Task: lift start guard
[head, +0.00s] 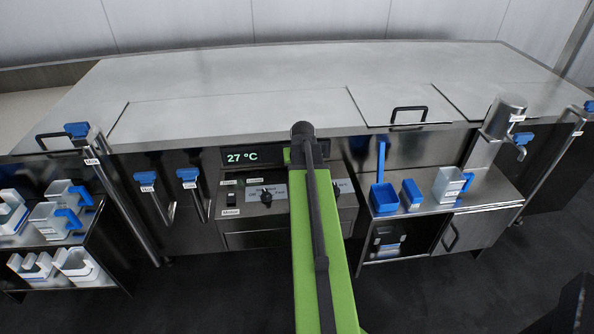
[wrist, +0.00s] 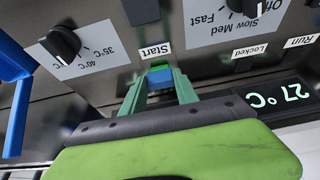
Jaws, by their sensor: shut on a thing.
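The start guard (wrist: 161,78) shows in the wrist view as a small blue piece just by the Start label (wrist: 155,50), with a bit of green right against it. My gripper (wrist: 160,84) has its two green fingers on either side of the blue piece and is shut on it. How far the guard is tilted cannot be told. In the head view my green arm covers the middle of the control panel (head: 259,196), and the guard and the fingertips are hidden behind it.
In the wrist view, a temperature knob (wrist: 61,43) is left and a speed knob (wrist: 248,6) upper right. A display (wrist: 270,101) reads 27 °C. The countertop (head: 240,80) is clear.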

